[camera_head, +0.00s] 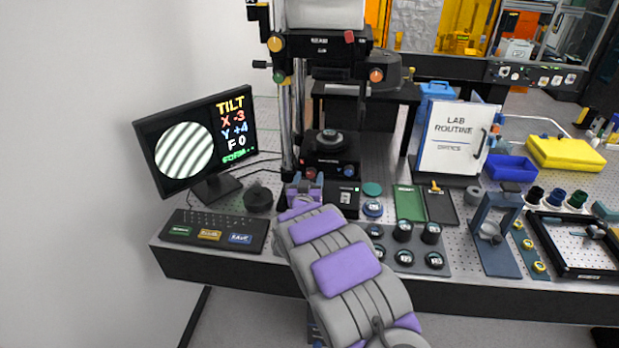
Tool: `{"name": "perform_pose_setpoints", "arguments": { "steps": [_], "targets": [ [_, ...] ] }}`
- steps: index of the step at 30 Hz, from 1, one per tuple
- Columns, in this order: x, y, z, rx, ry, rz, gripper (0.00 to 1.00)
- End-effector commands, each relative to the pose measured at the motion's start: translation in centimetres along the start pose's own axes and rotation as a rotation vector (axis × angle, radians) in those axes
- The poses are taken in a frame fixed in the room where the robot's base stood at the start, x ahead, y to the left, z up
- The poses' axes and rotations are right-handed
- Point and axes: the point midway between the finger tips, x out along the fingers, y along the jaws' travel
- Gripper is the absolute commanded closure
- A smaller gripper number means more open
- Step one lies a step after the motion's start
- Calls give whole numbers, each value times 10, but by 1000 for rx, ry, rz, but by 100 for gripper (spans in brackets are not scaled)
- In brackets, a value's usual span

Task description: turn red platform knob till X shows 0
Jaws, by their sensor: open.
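The red platform knob (310,173) is on the lower front of the instrument's platform (328,160), left of a blue knob (348,171). My gripper (306,182) is open, just in front of and below the red knob. It partly overlaps that area in the picture, and I cannot tell whether it touches the knob. My grey and purple arm hides part of the bench below. The monitor (195,140) at the left shows TILT, X -3, Y +4 and F 0, with slanted fringes in a circle. The small green line under these is hard to read.
A keypad panel (215,222) with green, yellow and blue keys lies at the front left, near a dark round puck (258,197). A rack of dark round parts (420,262) stands right of my arm. Vertical posts (299,115) rise behind the gripper. More knobs sit on the upper head.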

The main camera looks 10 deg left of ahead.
Motion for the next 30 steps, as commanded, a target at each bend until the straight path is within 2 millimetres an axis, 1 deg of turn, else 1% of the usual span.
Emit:
{"name": "perform_pose_setpoints", "arguments": {
  "steps": [3,6,17,30],
  "targets": [
    [10,1,1,1,1,2,37],
    [16,1,0,1,3,2,37],
    [18,0,0,-1,1,1,37],
    [18,0,0,-1,1,0,78]
  ]
}}
